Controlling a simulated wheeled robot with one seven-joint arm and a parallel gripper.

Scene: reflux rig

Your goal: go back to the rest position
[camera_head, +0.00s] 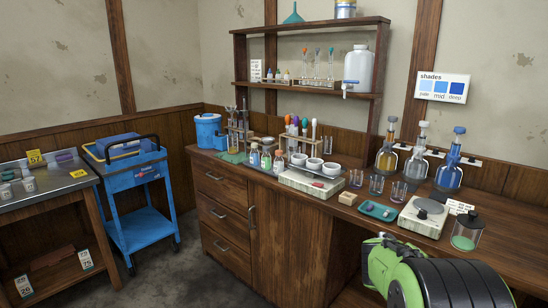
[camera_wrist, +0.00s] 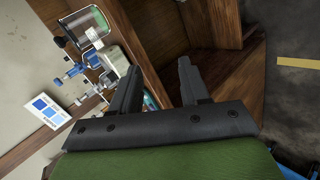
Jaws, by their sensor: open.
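My gripper (camera_wrist: 158,82) shows in the wrist view with its two dark fingers spread apart and nothing between them. Behind the fingers are the brown wooden bench front and an open shelf space. In the head view my green and black arm is at the bottom right, in front of the bench (camera_head: 225,208), and the fingers are not visible there. The wrist view is tilted, with the bench top and its glassware to the left of the fingers.
A blue cart (camera_head: 142,230) and a side table (camera_head: 75,184) stand left. Floor between cart and bench is clear.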

